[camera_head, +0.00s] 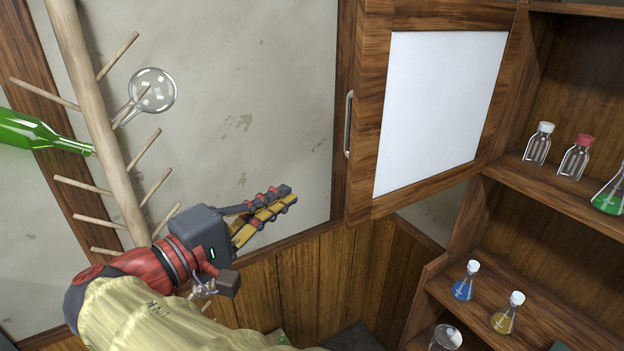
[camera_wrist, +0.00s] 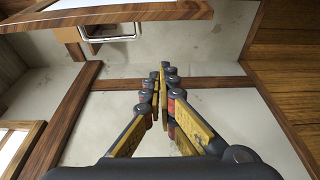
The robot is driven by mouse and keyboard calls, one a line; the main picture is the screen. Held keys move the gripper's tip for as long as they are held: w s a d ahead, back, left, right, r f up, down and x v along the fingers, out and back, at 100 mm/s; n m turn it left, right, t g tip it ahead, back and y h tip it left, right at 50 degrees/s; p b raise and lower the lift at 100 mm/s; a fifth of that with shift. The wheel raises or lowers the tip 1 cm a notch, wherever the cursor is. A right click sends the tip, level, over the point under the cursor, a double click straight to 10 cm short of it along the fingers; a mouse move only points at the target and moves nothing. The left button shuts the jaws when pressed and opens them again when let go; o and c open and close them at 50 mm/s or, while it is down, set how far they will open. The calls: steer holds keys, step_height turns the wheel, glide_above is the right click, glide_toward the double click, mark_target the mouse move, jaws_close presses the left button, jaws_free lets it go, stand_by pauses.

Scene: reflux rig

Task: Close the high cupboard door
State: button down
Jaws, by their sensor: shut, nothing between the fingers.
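The high cupboard door (camera_head: 440,105) has a brown wood frame and a white panel. It stands swung open, to the left of the open shelves, with its hinge side at the right. A metal bar handle (camera_head: 348,124) is on its free left edge. My gripper (camera_head: 288,196) is shut and empty, left of the door and lower in the picture than the handle, apart from both. In the wrist view the door's edge (camera_wrist: 120,14) crosses the top left, with the handle (camera_wrist: 112,37) just below it. My fingertips (camera_wrist: 162,72) are together near the middle.
The cupboard shelves (camera_head: 565,200) hold capped bottles (camera_head: 575,157) and flasks with coloured liquid (camera_head: 465,281). A wooden peg rack (camera_head: 95,110) with a green bottle (camera_head: 38,132) and a clear flask (camera_head: 152,92) stands at the left. Bare wall (camera_head: 270,90) lies between rack and door.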

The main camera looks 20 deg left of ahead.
steer(key=w+d+p, duration=0.2)
steer(key=w+d, duration=0.4)
steer(key=d, duration=0.1)
steer(key=shift+w+d+p, duration=0.15)
steer(key=shift+p, duration=0.2)
steer(key=shift+f, duration=0.1)
stand_by(0.3)
